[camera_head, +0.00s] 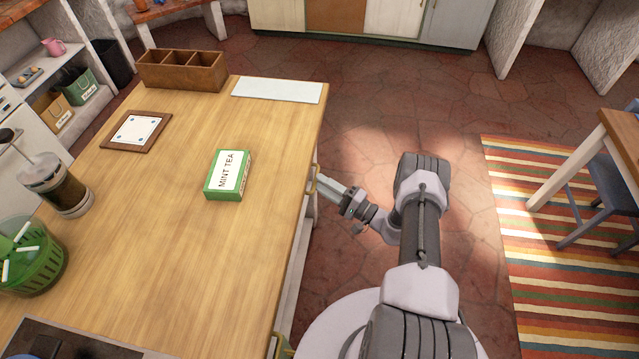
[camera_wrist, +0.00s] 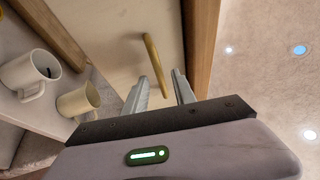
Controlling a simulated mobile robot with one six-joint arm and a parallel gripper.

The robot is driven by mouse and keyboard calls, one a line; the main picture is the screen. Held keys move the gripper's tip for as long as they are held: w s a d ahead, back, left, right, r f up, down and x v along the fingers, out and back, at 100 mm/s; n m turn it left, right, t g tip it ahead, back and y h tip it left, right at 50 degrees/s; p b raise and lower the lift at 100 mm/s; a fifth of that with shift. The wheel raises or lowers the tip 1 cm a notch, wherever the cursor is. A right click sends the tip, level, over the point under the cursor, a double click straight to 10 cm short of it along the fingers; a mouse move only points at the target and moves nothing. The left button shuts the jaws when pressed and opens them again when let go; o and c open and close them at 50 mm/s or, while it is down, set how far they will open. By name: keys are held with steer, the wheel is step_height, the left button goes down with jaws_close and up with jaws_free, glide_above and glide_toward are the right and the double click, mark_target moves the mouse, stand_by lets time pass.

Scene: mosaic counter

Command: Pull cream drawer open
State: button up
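The cream drawer front (camera_wrist: 105,30) fills the upper middle of the wrist view, with a brass bar handle (camera_wrist: 152,58) on it. In the head view the handle (camera_head: 312,181) shows at the counter's right side, and the drawer front is seen almost edge-on. My gripper (camera_wrist: 160,75) is open, with its two fingers apart. The near end of the handle appears between the fingers in the wrist view. I cannot tell whether either finger touches it. In the head view my gripper (camera_head: 321,182) is right beside the handle, below the counter top's edge.
The wooden counter (camera_head: 150,230) holds a green mint tea box (camera_head: 228,174), a wooden organizer (camera_head: 180,70) and a white board (camera_head: 277,90). Another brass handle (camera_head: 284,348) is nearer. A white mug (camera_wrist: 25,78) and a cup (camera_wrist: 78,101) stand on a shelf. Floor behind my arm is clear.

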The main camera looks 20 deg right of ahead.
steer(key=shift+w+a+r, duration=0.2)
steer(key=shift+w+a, duration=0.2)
steer(key=shift+w, duration=0.2)
jaws_close()
stand_by(1.1)
